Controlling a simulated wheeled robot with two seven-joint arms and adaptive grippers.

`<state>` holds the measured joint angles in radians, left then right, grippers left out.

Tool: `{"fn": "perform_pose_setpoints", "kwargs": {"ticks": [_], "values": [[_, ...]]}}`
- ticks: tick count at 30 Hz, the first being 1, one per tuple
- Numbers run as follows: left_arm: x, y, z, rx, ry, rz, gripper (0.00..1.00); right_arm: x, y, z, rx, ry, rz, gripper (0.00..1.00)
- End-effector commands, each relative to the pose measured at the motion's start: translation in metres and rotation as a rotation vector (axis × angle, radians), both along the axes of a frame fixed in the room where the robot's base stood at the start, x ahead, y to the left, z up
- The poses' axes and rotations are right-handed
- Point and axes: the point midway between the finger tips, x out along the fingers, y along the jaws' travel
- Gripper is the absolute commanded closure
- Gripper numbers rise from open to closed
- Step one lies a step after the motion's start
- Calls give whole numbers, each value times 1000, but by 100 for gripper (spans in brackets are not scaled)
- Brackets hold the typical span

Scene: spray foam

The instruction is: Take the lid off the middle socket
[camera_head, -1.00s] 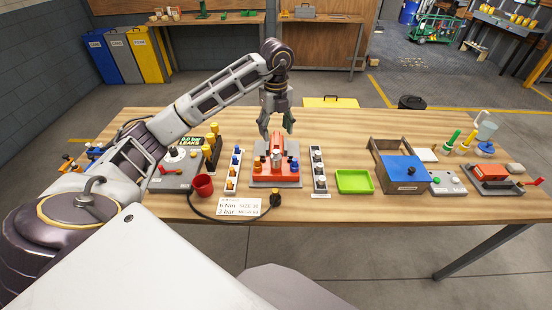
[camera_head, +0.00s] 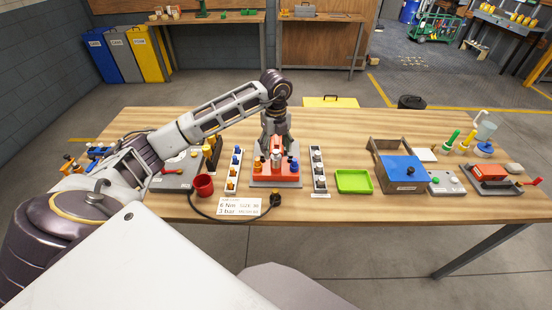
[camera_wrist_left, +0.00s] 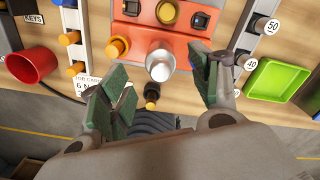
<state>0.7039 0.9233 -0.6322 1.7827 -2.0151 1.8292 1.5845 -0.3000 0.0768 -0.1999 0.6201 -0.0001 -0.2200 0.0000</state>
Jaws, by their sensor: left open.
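The red block (camera_head: 262,172) stands on a grey plate near the middle of the table. A silver cylindrical lid (camera_head: 276,160) stands at the block's middle socket; it also shows in the left wrist view (camera_wrist_left: 160,64). A yellow-orange cap (camera_wrist_left: 117,46) is on one side of it, and a blue cap (camera_head: 293,165) is on the other in the head view. The right gripper is not in view.
Cap racks (camera_head: 319,170) flank the block on both sides. A green tray (camera_head: 354,181), a blue-lidded box (camera_head: 404,168) and a red cup (camera_head: 204,184) stand nearby. A black cable with a plug (camera_head: 275,200) lies in front.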

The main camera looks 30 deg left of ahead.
Motion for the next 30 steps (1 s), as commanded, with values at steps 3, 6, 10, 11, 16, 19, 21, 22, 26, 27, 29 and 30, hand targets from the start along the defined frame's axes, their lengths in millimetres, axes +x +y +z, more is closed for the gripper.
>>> {"fn": "perform_pose_setpoints", "kwargs": {"ticks": [3, 6, 10, 11, 16, 19, 21, 22, 26, 27, 29, 30], "values": [[0, 0, 0, 0, 0, 0, 37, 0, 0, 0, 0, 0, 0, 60], [0, 0, -3, 0, 1, 0, 37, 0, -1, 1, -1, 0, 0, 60], [-1, -1, -11, 0, 4, 0, 37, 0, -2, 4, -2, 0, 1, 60], [-1, -1, -14, 0, 4, 1, 37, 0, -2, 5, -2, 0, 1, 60], [-1, -3, -32, 0, 4, -1, 37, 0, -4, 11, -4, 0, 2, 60], [-1, -3, -42, -1, 3, -1, 37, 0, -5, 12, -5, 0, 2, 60], [-1, -3, -48, 1, 3, -1, 37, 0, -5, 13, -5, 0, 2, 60], [-1, -3, -49, 1, 2, -1, 37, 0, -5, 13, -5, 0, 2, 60], [0, -2, -52, 1, 0, -1, 37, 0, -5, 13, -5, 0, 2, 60], [0, -2, -52, 1, 0, -1, 37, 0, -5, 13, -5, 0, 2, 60], [0, -2, -52, 1, 0, -1, 37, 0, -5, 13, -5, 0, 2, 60], [0, -2, -52, 1, 0, -1, 37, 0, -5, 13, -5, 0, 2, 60]]}}
